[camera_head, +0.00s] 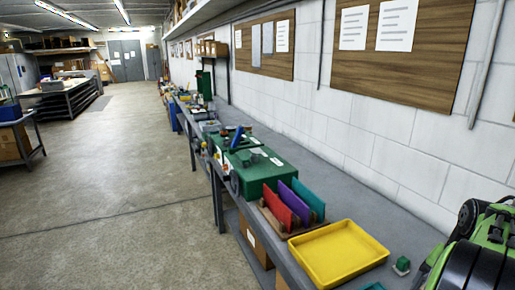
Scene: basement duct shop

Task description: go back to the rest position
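The task names no object. Only a green and black jointed part, which looks like part of my arm, shows at the lower right edge, over the near end of the workbench (392,221). My gripper's fingers do not show, so what it holds, if anything, is hidden.
On the bench are a yellow tray (340,252), a small green block (402,265), a rack of red, purple and teal panels (293,205) and a green machine (262,167). A block wall with boards (400,45) runs behind. The concrete floor (110,190) at left is clear.

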